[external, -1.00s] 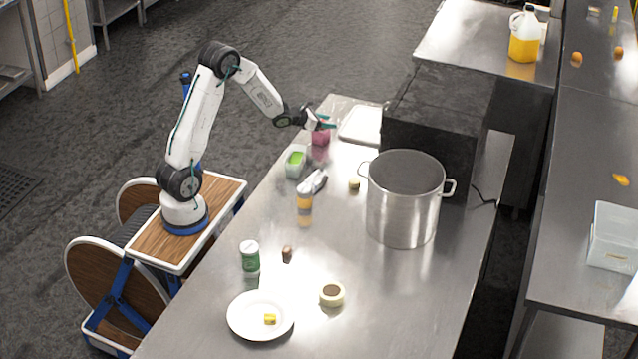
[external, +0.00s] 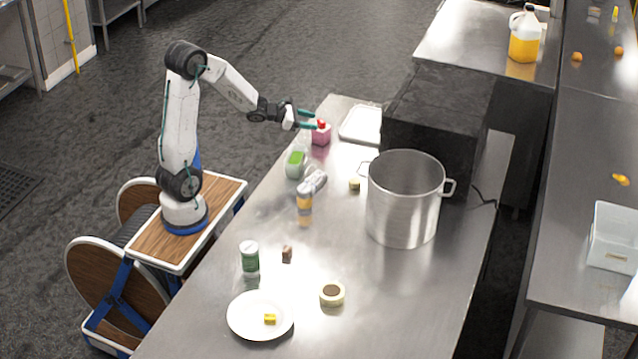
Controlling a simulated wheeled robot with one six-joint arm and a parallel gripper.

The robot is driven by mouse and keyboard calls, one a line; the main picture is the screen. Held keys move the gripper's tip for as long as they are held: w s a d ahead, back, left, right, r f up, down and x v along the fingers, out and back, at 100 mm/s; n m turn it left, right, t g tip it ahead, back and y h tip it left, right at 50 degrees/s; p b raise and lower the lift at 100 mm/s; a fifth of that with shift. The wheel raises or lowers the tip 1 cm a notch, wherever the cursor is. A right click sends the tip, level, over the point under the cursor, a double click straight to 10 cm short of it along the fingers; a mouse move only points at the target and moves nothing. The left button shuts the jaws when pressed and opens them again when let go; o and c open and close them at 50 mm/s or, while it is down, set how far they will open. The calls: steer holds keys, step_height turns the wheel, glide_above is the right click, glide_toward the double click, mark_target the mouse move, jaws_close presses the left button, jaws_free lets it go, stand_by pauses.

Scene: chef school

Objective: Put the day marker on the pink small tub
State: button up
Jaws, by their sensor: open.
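The pink small tub (external: 320,138) stands near the far left edge of the steel table. A small red piece (external: 321,124), which looks like the day marker, sits on top of it. My gripper (external: 313,120) is open, its two green-tipped fingers just left of the red piece. They look clear of it, though the gap is too small to judge exactly.
A white tray (external: 361,124) lies right of the pink tub. A dark box (external: 436,115) and a large steel pot (external: 403,205) stand further right.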

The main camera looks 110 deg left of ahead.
steer(key=w+d+r+m+t+h, duration=0.1)
steer(key=w+d+r+m+h, duration=0.15)
steer(key=w+d+m, duration=0.35)
steer(key=w+d+r+m+t+h, duration=0.1)
steer(key=w+d+r+m+h, duration=0.2)
steer(key=d, duration=0.6)
steer(key=s+d+r+m+g+h, duration=0.1)
steer(key=d+m+g+h, duration=0.55)
steer(key=d+m, duration=1.25)
steer(key=s+d+m+g+h, duration=0.1)
steer(key=s+d+m+g, duration=0.1)
steer(key=s+d, duration=0.35)
steer(key=s+d+m+g, duration=0.1)
steer(key=s+d+m, duration=0.15)
steer(key=d, duration=0.55)
steer(key=s+a+f+m+g+y, duration=0.1)
steer(key=s+m+g+y, duration=0.2)
steer(key=s+m+y, duration=0.2)
steer(key=s+m, duration=0.3)
steer(key=s, duration=0.2)
steer(key=shift+s+f, duration=0.2)
steer(key=shift+s, duration=0.1)
